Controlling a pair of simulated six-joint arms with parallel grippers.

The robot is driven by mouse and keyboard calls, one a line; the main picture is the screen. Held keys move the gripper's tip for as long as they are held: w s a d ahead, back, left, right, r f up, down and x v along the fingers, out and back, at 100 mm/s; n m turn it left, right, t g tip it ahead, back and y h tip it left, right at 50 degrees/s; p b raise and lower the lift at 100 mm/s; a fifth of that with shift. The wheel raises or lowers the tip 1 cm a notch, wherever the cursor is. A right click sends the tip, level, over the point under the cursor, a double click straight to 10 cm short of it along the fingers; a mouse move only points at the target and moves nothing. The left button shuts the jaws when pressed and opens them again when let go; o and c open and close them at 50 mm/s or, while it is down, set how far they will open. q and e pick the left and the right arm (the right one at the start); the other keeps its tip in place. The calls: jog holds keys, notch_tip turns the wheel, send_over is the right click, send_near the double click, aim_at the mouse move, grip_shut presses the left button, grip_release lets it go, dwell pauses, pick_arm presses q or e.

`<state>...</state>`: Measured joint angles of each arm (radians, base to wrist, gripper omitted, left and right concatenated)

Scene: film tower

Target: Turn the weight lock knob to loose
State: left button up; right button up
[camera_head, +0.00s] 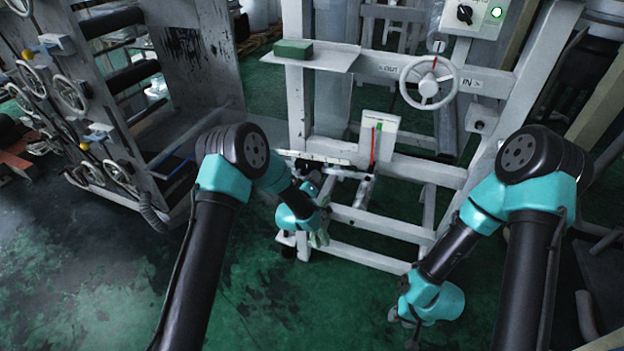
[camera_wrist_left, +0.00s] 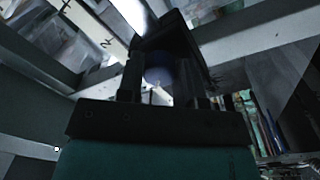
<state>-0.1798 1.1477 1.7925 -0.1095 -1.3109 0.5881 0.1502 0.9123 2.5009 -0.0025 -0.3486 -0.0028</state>
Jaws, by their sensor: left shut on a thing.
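My left gripper (camera_head: 310,180) is at the lower left part of the white frame, below a pale horizontal bar. In the left wrist view, its two dark fingers (camera_wrist_left: 163,62) are shut on a dark, rounded thing (camera_wrist_left: 160,76), which appears to be the weight lock knob. The fingers cover much of it, and its setting cannot be read. In the head view, the knob is hidden behind the gripper and wrist. My right gripper (camera_head: 404,318) hangs low at the right, in front of the frame and apart from it; its fingers are too small to judge.
A white handwheel (camera_head: 428,82) sits on the upper rail between OUT and IN labels. A green block (camera_head: 293,49) lies on a shelf at the upper left. A gauge plate with a red pointer (camera_head: 375,145) stands mid-frame. The green floor between my arms is clear.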

pick_arm(q)
jog(key=o, duration=0.9)
jog(key=shift+s, duration=0.1)
jog(key=v, duration=1.7)
jog(key=shift+s, duration=0.15)
jog(key=shift+f, duration=0.1)
